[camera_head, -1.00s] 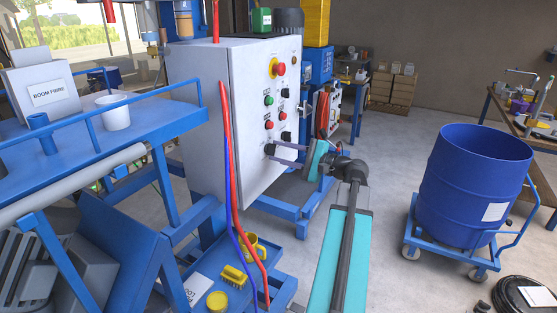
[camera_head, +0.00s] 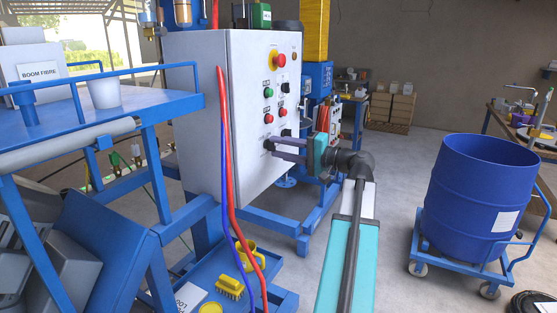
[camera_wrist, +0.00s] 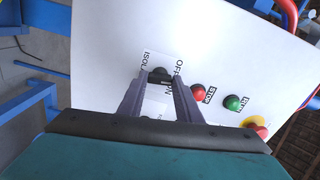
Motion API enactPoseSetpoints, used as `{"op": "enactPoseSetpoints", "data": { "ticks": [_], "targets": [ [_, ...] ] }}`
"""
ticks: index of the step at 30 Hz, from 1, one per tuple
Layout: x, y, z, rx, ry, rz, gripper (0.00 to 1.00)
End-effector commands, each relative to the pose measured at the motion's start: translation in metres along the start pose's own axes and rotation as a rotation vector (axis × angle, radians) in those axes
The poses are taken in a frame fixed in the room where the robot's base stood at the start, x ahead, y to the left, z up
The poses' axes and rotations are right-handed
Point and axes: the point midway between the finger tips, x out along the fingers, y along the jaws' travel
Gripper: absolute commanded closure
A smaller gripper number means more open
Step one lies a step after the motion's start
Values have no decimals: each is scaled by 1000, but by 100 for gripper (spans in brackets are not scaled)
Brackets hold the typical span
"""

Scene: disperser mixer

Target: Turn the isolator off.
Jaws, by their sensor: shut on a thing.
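The isolator is a small black rotary knob (camera_wrist: 161,74) low on the front of the white control cabinet (camera_head: 243,130). Labels reading "ISOL…", "OFF" and "ON" surround it in the wrist view. My gripper (camera_wrist: 162,79) is shut on the knob, one dark finger on each side. In the head view my gripper (camera_head: 270,146) reaches in from the right to the lower part of the panel. The fingers partly cover the knob and its labels, so I cannot tell its exact setting.
Red stop (camera_wrist: 198,91) and green run (camera_wrist: 233,102) buttons and an emergency stop (camera_head: 279,60) sit near the isolator. Red and blue hoses (camera_head: 229,190) hang at the cabinet's left edge. A blue drum (camera_head: 475,195) stands on a trolley to the right.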

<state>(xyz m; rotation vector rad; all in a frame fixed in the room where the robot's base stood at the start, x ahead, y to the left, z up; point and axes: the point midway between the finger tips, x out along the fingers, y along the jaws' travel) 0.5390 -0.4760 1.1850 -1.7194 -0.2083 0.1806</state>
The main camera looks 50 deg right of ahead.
Motion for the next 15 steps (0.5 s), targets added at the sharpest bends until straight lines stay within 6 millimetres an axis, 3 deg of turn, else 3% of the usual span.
{"op": "enactPoseSetpoints", "data": {
  "ticks": [1, 15],
  "targets": [
    [-1, 7, -2, -36, 6, 3, 91],
    [0, 4, -3, -371, 9, 0, 91]
  ]
}}
